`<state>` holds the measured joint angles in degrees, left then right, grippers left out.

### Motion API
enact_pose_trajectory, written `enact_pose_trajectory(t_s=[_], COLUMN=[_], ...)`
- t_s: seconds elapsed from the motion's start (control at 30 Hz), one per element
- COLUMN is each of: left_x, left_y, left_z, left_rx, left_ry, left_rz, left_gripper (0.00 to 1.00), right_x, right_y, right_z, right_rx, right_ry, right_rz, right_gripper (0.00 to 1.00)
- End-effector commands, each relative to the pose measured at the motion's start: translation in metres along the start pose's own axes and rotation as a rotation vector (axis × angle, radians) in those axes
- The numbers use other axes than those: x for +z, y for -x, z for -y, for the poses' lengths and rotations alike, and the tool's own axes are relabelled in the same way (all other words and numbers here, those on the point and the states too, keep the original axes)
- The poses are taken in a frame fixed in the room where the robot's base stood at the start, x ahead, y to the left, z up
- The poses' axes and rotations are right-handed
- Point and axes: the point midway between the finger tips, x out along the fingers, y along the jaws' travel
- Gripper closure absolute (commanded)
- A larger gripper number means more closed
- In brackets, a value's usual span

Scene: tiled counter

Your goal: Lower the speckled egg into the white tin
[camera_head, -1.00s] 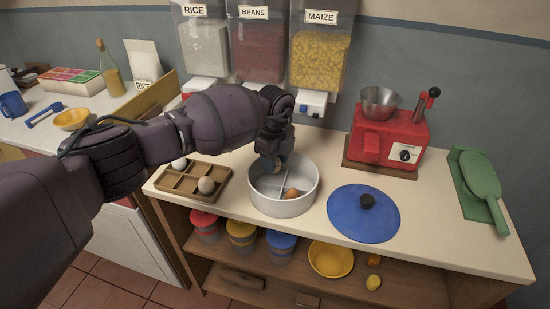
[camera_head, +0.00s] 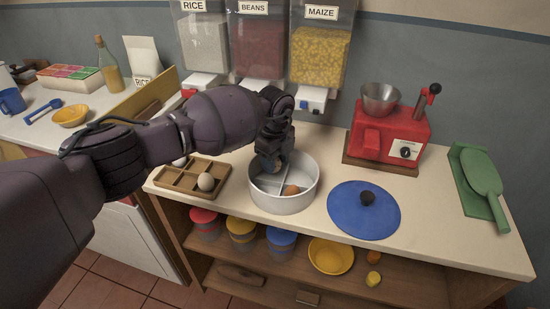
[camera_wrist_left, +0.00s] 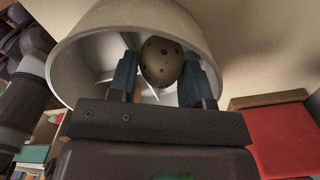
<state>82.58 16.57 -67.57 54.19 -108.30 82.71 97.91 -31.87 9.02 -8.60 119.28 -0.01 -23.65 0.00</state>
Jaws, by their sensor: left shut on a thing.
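The speckled egg (camera_wrist_left: 161,62) is dark with black spots and shows between the two fingertips in the wrist view. My left gripper (camera_head: 270,163) is shut on it, pointing down over the left-back part of the white tin. The white tin (camera_head: 284,203) is round and open, with a thin divider inside. In the wrist view the tin's wall (camera_wrist_left: 75,70) curves around behind the egg. A brown egg (camera_head: 291,190) lies in the tin's front part. In the head view the gripper mostly hides the speckled egg. My right gripper is not in view.
A wooden divided tray (camera_head: 182,182) left of the tin holds a pale egg (camera_head: 206,181) and another behind it (camera_head: 180,161). A blue lid (camera_head: 350,215) lies to the right. A red grinder (camera_head: 385,140) stands behind; dispensers (camera_head: 320,55) hang at the back.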

Motion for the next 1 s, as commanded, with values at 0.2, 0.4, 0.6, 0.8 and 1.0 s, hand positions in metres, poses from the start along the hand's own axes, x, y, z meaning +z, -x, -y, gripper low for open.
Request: enact_pose_trajectory(t_s=[0.2,0.4,0.6,0.8,1.0], left_x=[0.0,0.0,0.0,0.0,0.0], left_y=[-0.003,-0.005,-0.008,-0.01,-0.013], left_z=[0.0,0.0,0.0,0.0,0.0], left_rx=[0.0,0.0,0.001,0.001,0.001], left_ry=[0.0,0.0,0.0,0.0,0.0], left_rz=[0.0,0.0,0.0,0.0,0.0], left_gripper=[0.63,0.63,0.63,0.63,0.63], right_x=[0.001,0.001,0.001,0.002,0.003], right_y=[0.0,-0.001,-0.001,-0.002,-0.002], right_z=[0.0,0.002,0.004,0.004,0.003], right_rx=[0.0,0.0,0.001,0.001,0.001], right_ry=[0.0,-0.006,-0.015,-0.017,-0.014], right_rz=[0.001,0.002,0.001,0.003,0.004], right_gripper=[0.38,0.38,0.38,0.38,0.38])
